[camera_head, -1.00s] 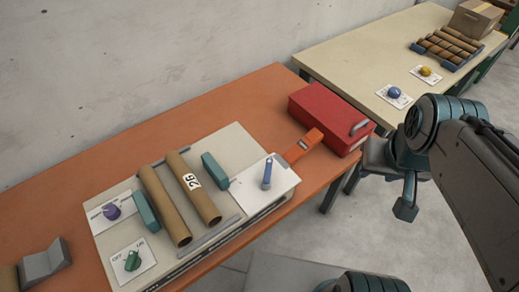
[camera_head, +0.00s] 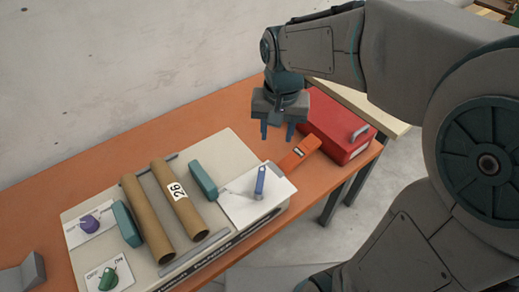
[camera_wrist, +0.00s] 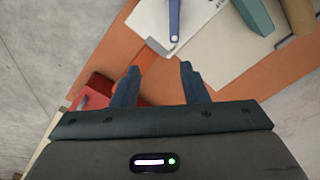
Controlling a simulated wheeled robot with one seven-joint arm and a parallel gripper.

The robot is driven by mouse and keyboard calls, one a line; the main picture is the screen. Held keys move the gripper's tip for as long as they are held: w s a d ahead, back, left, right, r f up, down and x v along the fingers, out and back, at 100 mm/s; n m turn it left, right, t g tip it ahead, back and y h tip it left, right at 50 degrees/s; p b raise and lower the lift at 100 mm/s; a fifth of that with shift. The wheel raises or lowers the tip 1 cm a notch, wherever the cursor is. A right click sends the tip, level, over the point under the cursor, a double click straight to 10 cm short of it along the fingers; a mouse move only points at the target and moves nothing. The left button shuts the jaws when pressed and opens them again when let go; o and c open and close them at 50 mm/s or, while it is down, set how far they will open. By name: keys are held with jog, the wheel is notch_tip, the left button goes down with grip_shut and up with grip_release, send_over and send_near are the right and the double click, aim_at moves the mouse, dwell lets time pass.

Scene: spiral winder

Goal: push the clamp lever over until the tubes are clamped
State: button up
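The clamp lever (camera_head: 260,181) is a blue handle standing on a white plate (camera_head: 240,205) at the right end of the winder's beige base. It also shows at the top of the wrist view (camera_wrist: 174,18). Two brown cardboard tubes (camera_head: 147,220) (camera_head: 178,200) lie side by side between two teal jaws (camera_head: 126,224) (camera_head: 203,180).
A red box (camera_head: 335,135) and an orange handled item (camera_head: 299,152) lie right of the base. A purple knob (camera_head: 89,222) and a green knob (camera_head: 108,279) are at the left. A grey V-shaped block (camera_head: 22,276) sits at the far left.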

aim_at(261, 172)
jog(key=shift+g, duration=0.4)
jog(key=a+f, duration=0.1)
jog(key=f, duration=0.4)
jog(key=w+a+f, duration=0.1)
jog(key=f, duration=0.5)
jog(key=w+a+f, duration=0.1)
jog(key=f, duration=0.4)
jog(key=shift+a+f, duration=0.1)
jog(key=shift+f, duration=0.25)
grip_shut()
